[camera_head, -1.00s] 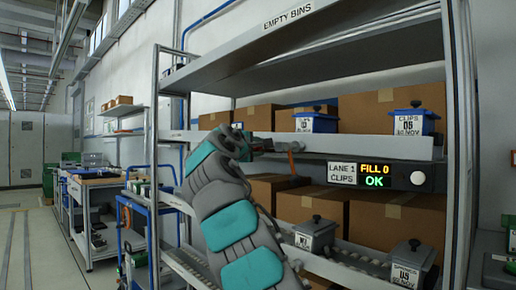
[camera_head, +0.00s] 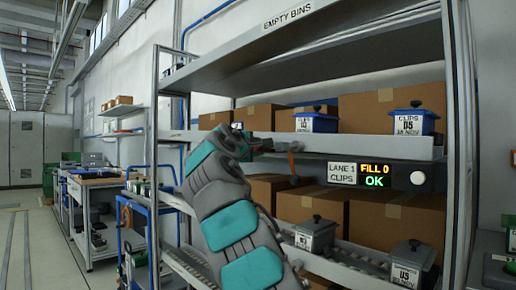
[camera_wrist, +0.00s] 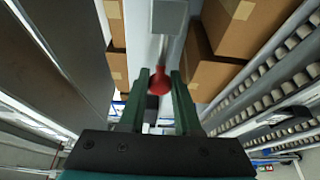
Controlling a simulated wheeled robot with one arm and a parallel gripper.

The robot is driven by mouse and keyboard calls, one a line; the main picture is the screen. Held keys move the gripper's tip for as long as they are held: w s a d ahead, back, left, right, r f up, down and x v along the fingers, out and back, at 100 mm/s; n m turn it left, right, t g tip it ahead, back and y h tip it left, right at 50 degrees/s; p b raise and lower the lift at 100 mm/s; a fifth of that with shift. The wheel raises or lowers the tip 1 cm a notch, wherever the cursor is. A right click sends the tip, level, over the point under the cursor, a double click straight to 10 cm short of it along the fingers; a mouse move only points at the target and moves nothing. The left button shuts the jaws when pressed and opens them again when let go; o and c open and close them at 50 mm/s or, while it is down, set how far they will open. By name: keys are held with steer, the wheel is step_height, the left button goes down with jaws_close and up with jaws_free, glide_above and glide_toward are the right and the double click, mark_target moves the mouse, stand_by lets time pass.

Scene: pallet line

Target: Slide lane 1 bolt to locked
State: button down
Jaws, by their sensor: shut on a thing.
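My gripper (camera_wrist: 161,88) shows in the wrist view with its two green fingers closed on a round red knob (camera_wrist: 160,79). In the head view my gripper (camera_head: 258,143) is at the front edge of the middle shelf, left of the LANE 1 CLIPS sign (camera_head: 342,174). My arm and the gripper hide most of the bolt there; whether it is locked cannot be told.
The display (camera_head: 376,175) reads FILL 0, OK. Blue bins (camera_head: 413,121) stand on the middle shelf (camera_head: 350,145), grey bins (camera_head: 314,235) on the roller lane below. Cardboard boxes (camera_head: 394,104) stand behind. A rack post (camera_head: 462,150) rises at the right. The aisle at left is clear.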

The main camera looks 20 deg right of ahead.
steer(key=shift+s+f, duration=0.1)
steer(key=shift+s, duration=0.05)
stand_by(0.4)
steer(key=shift+s+d+b, duration=0.3)
steer(key=shift+s+b, duration=0.2)
steer(key=shift+s, duration=0.2)
steer(key=shift+s+d+b, duration=0.25)
steer(key=shift+s+b, duration=0.25)
steer(key=shift+s, duration=0.25)
steer(key=shift+s+d+b, duration=0.3)
steer(key=shift+s+b, duration=0.2)
steer(key=shift+s, duration=0.2)
steer(key=c, duration=0.6)
jaws_free()
steer(key=shift+s+a, duration=0.1)
steer(key=v, duration=0.7)
steer(key=shift+s+a+b, duration=0.15)
steer(key=shift+s+b, duration=0.1)
steer(key=shift+b, duration=0.15)
